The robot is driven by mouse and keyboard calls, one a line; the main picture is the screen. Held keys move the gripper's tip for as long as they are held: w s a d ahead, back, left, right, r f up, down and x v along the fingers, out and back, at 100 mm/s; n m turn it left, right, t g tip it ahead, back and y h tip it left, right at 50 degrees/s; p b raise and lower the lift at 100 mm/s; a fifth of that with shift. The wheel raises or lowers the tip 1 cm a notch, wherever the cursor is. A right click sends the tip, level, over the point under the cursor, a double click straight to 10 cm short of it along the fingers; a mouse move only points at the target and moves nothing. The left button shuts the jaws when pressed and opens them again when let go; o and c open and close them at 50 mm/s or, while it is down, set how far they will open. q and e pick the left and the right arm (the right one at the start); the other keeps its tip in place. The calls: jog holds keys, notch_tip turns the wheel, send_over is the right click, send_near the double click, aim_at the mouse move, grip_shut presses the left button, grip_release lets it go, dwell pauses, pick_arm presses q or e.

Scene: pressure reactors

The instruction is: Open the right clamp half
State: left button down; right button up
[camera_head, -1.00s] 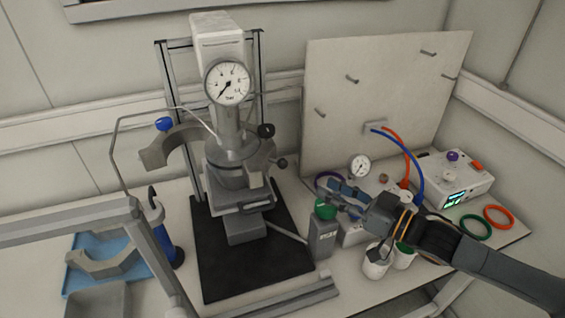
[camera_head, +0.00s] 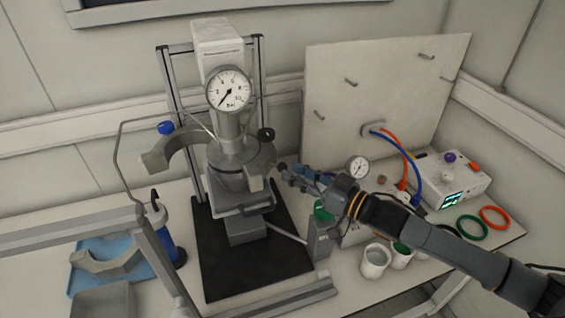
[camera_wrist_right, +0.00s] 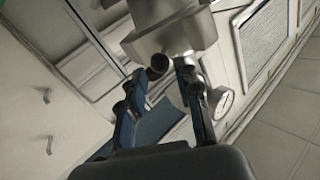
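The reactor (camera_head: 232,150) stands upright under a round pressure gauge (camera_head: 229,89). The right clamp half (camera_head: 262,160) is a grey curved piece against the reactor's right side. The left clamp half (camera_head: 168,152) is swung out to the left, with a blue knob (camera_head: 166,127). My right gripper (camera_head: 287,174) is beside the right clamp half, at a small dark knob partly hidden by the fingers. In the right wrist view its fingers (camera_wrist_right: 160,75) are apart, with the round dark knob (camera_wrist_right: 159,63) at the gap between the tips. Contact cannot be told. My left gripper is not in view.
The black base plate (camera_head: 250,268) is mostly clear.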

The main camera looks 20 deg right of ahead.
aim_at(282, 166)
jog(key=shift+p+x, duration=0.6)
jog(key=shift+x, duration=1.7)
grip_shut()
